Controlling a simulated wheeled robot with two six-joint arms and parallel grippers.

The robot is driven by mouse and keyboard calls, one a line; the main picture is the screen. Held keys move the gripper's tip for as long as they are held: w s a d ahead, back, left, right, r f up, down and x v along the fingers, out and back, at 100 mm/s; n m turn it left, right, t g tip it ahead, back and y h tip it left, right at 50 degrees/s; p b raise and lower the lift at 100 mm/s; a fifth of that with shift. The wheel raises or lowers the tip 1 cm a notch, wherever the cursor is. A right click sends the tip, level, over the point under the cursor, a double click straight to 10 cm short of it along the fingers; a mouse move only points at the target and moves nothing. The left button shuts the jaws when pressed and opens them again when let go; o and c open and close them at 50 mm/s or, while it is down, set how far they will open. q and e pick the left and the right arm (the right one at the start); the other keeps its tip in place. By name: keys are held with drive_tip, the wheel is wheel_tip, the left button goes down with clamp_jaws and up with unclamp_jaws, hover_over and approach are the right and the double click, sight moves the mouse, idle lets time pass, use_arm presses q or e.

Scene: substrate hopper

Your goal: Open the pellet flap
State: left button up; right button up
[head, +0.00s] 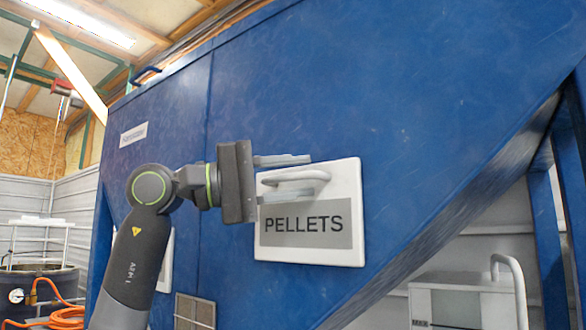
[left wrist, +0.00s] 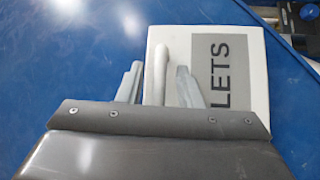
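The pellet flap (head: 344,250) is a white panel with a grey label reading PELLETS, set flat against the blue hopper wall and looking shut. Its pale bar handle (head: 312,175) runs along its upper part. My left gripper (head: 298,181) is open, with one finger above the handle and one below it. In the left wrist view the handle (left wrist: 157,65) stands between the two fingers of my left gripper (left wrist: 160,68), with a gap on the lower finger's side. The flap (left wrist: 255,75) is partly hidden there by the gripper. My right gripper is in neither view.
The blue hopper (head: 420,90) fills most of the head view and slopes inward at lower right. Another white panel (head: 166,262) is partly hidden behind my left arm. A white box (head: 460,300) with a pale handle stands under the slope. A black drum (head: 40,285) with orange hose is at far left.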

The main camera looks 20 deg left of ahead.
use_arm(q)
clamp_jaws()
drive_tip(key=shift+s+f, duration=0.1)
idle(0.4)
drive_tip(key=s+a+f+m+g+h+b, duration=0.2)
drive_tip(key=s+f+m+h+b, duration=0.3)
drive_tip(key=m+b, duration=0.3)
drive_tip(key=shift+s+a+f+h+b, duration=0.35)
drive_tip(key=shift+s+f+b, duration=0.45)
drive_tip(key=shift+b, duration=1.2)
drive_tip(key=shift+d+r, duration=0.1)
